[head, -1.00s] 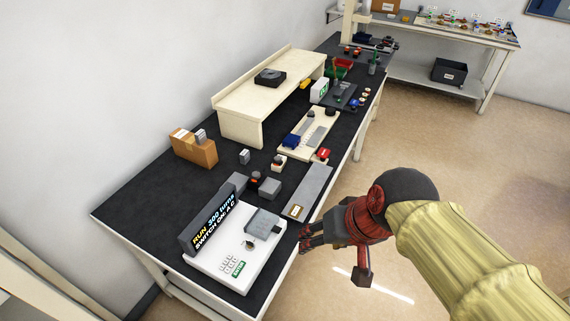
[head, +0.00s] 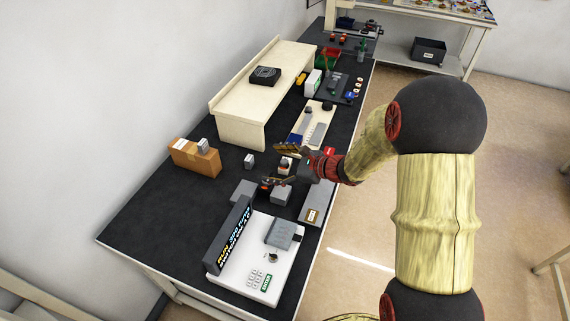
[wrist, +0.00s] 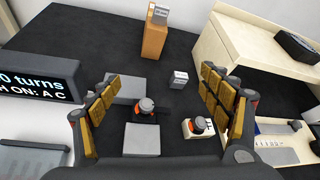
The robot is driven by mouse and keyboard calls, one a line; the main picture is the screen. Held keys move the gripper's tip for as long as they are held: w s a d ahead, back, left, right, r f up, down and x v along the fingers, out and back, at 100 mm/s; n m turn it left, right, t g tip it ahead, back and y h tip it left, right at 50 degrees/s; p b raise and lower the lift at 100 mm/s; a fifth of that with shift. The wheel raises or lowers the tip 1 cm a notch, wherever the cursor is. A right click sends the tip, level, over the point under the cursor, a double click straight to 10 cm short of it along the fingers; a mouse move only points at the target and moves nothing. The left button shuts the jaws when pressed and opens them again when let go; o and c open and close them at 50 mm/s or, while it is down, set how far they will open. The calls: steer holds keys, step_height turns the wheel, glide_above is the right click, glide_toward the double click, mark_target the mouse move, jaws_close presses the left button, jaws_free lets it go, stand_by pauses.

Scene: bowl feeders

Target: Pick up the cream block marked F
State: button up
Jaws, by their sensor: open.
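In the head view the block (head: 284,170) is partly hidden by my gripper (head: 276,166). In the wrist view my gripper (wrist: 160,90) is open and empty, its padded fingers wide apart above the bench. The block is apart from both pads as far as I can see.
A similar dark and orange knob (wrist: 147,106) stands beside a grey box (wrist: 142,140). A small white-grey block (wrist: 179,79) lies ahead, before a cardboard box (wrist: 153,40). A cream shelf (head: 238,130) and a white console (head: 240,260) flank the area.

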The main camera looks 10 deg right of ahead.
mark_target(287, 161)
steer(key=w+d+f+m+t+h, duration=0.1)
steer(key=d+f+m, duration=0.1)
steer(key=d+f, duration=0.1)
steer(key=w+d+f+m+t+h, duration=0.1)
steer(key=w+d+f+m, duration=0.1)
steer(key=d+f+m, duration=0.1)
steer(key=w+d+f+m+t+h+p, duration=0.1)
steer(key=w+d+f+m, duration=0.1)
steer(key=d+f, duration=0.1)
steer(key=shift+w+f+m, duration=0.25)
steer(key=shift+f+m, duration=0.05)
steer(key=shift+f, duration=0.35)
steer(key=shift+w+d+f+h, duration=0.15)
steer(key=shift+w+f+h, duration=0.05)
steer(key=shift+f+h, duration=0.1)
steer(key=x, duration=0.2)
steer(key=b+x, duration=0.1)
steer(key=x, duration=0.2)
steer(key=b+x, duration=0.1)
steer(key=x, duration=0.1)
steer(key=shift+w+d, duration=0.2)
steer(key=shift+w, duration=0.2)
steer(key=shift+s, duration=0.1)
jaws_close()
steer(key=shift+r, duration=0.1)
